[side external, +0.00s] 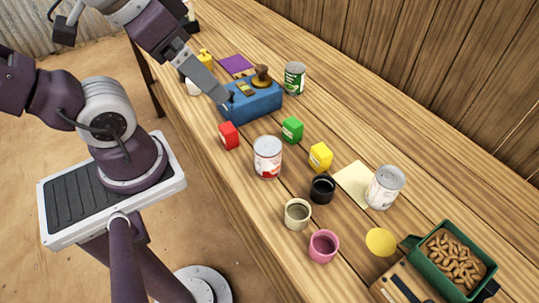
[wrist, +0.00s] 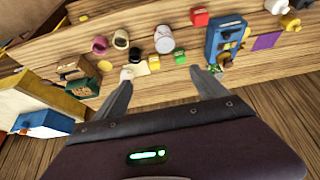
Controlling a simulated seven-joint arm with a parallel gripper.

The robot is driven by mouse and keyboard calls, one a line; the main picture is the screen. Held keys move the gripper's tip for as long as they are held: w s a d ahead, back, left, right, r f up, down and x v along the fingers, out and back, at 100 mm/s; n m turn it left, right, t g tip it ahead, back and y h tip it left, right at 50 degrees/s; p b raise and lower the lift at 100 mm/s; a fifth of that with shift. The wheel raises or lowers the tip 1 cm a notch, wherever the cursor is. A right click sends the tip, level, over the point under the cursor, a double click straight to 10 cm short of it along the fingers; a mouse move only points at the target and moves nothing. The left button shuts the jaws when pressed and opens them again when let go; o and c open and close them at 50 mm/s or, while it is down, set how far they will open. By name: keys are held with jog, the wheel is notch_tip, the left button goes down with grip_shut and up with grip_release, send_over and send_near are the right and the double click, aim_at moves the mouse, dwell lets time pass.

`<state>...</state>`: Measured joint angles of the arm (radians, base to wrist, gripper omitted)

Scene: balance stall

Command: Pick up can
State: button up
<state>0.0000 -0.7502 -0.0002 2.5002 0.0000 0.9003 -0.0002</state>
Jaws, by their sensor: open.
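Three cans show in the side external view. A white can with a red label (side external: 267,157) stands mid-table and also shows in the wrist view (wrist: 163,40). A green can (side external: 294,78) stands behind the blue box and shows by the right fingertip in the wrist view (wrist: 214,69). A whitish can (side external: 385,187) stands to the right, by a cream sheet. My gripper (side external: 225,98) is above the table, near the blue box in the picture; its height is hard to tell. In the wrist view, the fingers (wrist: 162,78) are spread wide with nothing held between them.
A blue box (side external: 252,103) stands near the gripper. Red (side external: 229,135), green (side external: 292,129) and yellow (side external: 320,157) small boxes surround the red-labelled can. Black (side external: 322,188), beige (side external: 297,213) and pink (side external: 323,245) cups stand nearer. A green crate (side external: 416,251) holds brown pieces.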

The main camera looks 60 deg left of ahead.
jog(key=shift+o, duration=0.5)
notch_tip(320, 180, up, 5)
jog(key=m+g+y, duration=0.2)
jog(key=m+y, duration=1.1)
jog(key=m, duration=0.8)
send_over(266, 150)
jog(key=d, duration=0.3)
jog(key=f, duration=3)
jog(key=shift+s+a+f, duration=0.15)
jog(key=shift+s+a, duration=0.15)
jog(key=shift+s, duration=0.05)
jog(key=x, duration=0.7)
jog(key=shift+w+f, duration=0.4)
jog(key=shift+f, duration=0.05)
jog(key=c, duration=1.9)
